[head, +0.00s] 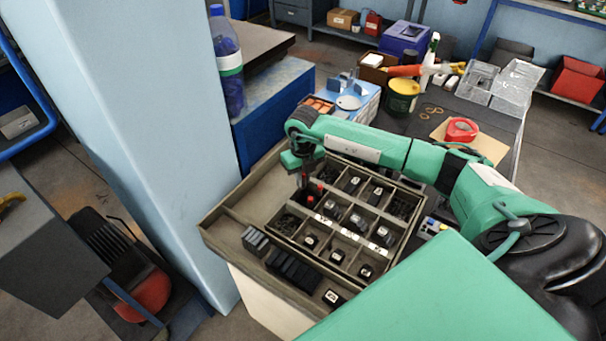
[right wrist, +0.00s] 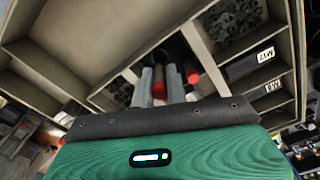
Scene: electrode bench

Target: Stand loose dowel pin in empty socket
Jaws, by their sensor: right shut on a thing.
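My right gripper (head: 303,180) reaches down over the back left part of a compartmented tray (head: 345,262). In the right wrist view its two grey fingers (right wrist: 159,84) are shut on a slim red pin (right wrist: 159,90), which shows between them. A second red-ended piece (right wrist: 192,76) stands just right of the fingers, apart from the held pin. Small red tips (head: 310,200) also show by the gripper in the head view. The socket is not clear in either view; the gripper hides part of that area. My left gripper is not in view.
The tray's dividers and rim (right wrist: 62,72) surround the gripper. Dark blocks (head: 292,268) lie in the front trough, and small labelled parts fill several cells. A blue pillar (head: 170,130) stands left of the tray. A bottle (head: 227,65) stands behind it.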

